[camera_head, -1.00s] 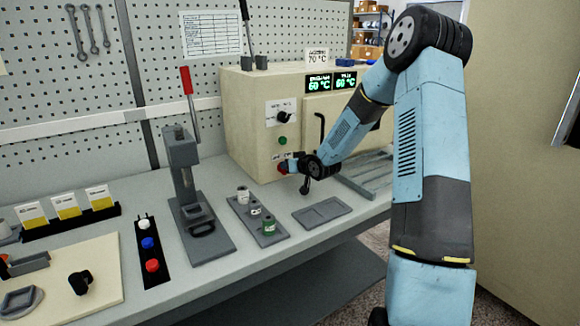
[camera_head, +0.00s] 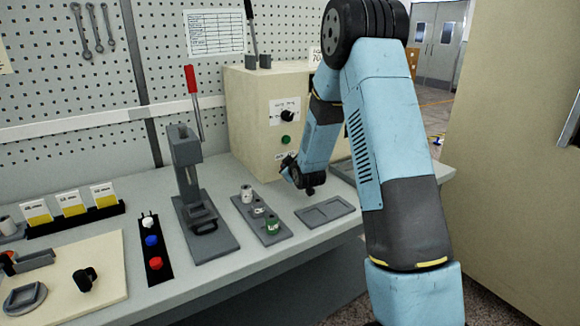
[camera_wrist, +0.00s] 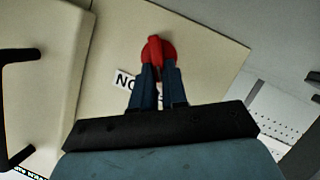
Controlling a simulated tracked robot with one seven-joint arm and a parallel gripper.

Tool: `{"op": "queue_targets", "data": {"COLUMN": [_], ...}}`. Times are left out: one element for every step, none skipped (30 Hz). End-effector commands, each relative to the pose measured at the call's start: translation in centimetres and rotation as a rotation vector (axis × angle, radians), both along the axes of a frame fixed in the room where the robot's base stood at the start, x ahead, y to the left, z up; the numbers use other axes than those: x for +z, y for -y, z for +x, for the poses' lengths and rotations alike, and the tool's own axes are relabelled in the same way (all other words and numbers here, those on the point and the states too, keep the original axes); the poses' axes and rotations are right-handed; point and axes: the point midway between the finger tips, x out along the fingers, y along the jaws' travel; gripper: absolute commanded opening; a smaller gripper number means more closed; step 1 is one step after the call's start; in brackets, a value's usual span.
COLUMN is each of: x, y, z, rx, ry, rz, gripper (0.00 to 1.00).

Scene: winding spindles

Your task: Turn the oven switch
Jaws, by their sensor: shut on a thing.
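The oven (camera_head: 247,110) is a beige box at the back of the bench in the head view. Its red switch (camera_wrist: 155,47) shows in the wrist view on the cream panel, with a raised red grip bar between my fingertips. My gripper (camera_wrist: 158,66) is shut on this bar, its two dark blue fingers close together. A white label (camera_wrist: 124,79) beside the switch is partly covered by the fingers. In the head view my gripper (camera_head: 285,163) is at the lower front of the oven and hides the switch.
A black dial (camera_head: 288,116) and a green button (camera_head: 286,140) sit above on the oven front. A lever press (camera_head: 187,165), a grey holder with small bottles (camera_head: 262,222) and an empty grey tray (camera_head: 323,211) stand on the bench. A black handle (camera_wrist: 8,110) shows at left.

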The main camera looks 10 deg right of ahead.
Motion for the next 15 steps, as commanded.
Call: {"op": "queue_targets", "data": {"x": [-0.02, -0.03, -0.04, -0.04, -0.05, -0.05, -0.06, -0.05, -0.07, -0.07, -0.07, -0.07, -0.06, -0.06, -0.06], "y": [0.05, 0.00, -0.03, -0.02, 0.00, 0.02, 0.03, 0.04, 0.03, 0.03, 0.03, 0.03, 0.04, 0.04, 0.04], "z": [0.17, 0.16, 0.15, 0.15, 0.15, 0.15, 0.15, 0.15, 0.16, 0.15, 0.16, 0.16, 0.16, 0.16, 0.16], "rx": [-0.002, -0.002, -0.001, -0.001, -0.002, -0.002, -0.003, -0.003, -0.003, -0.003, -0.003, -0.002, -0.002, -0.002, -0.002], "ry": [0.006, 0.008, 0.011, 0.014, 0.015, 0.017, 0.019, 0.019, 0.020, 0.021, 0.021, 0.021, 0.021, 0.021, 0.021], "rz": [-0.014, -0.021, -0.031, -0.037, -0.043, -0.048, -0.051, -0.053, -0.056, -0.058, -0.059, -0.060, -0.060, -0.060, -0.060], "gripper": [0.00, 0.00, 0.00, 0.00, 0.00, 0.00, 0.00, 0.00, 0.00, 0.00, 0.00, 0.00, 0.00, 0.00, 0.00]}}
